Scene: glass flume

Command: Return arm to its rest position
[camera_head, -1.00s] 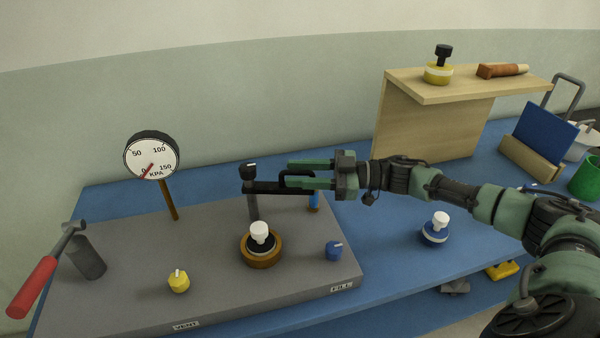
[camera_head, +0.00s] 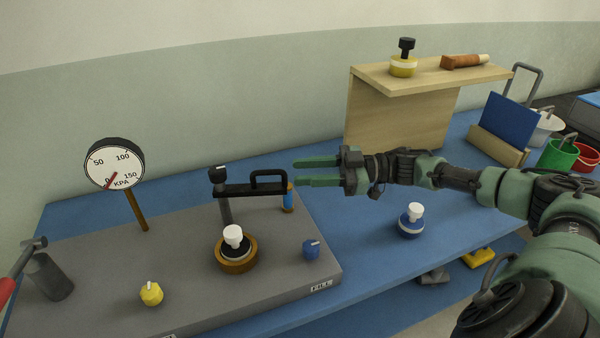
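My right gripper (camera_head: 316,172) is open, with its two green fingers pointing left and nothing between them. It hangs above the blue table, just right of the black handle (camera_head: 268,180) of the swing arm (camera_head: 240,190) on the grey post (camera_head: 224,209). In the picture a small gap shows between the handle and the fingertips. My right arm comes in from the right edge. My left gripper is not in view.
The grey board (camera_head: 190,285) carries a gauge (camera_head: 114,164), a yellow knob (camera_head: 151,294), a blue knob (camera_head: 311,249) and a white-topped piece in a brown ring (camera_head: 237,254). A blue-based piece (camera_head: 411,222) stands below my arm. A wooden shelf (camera_head: 400,110) stands behind.

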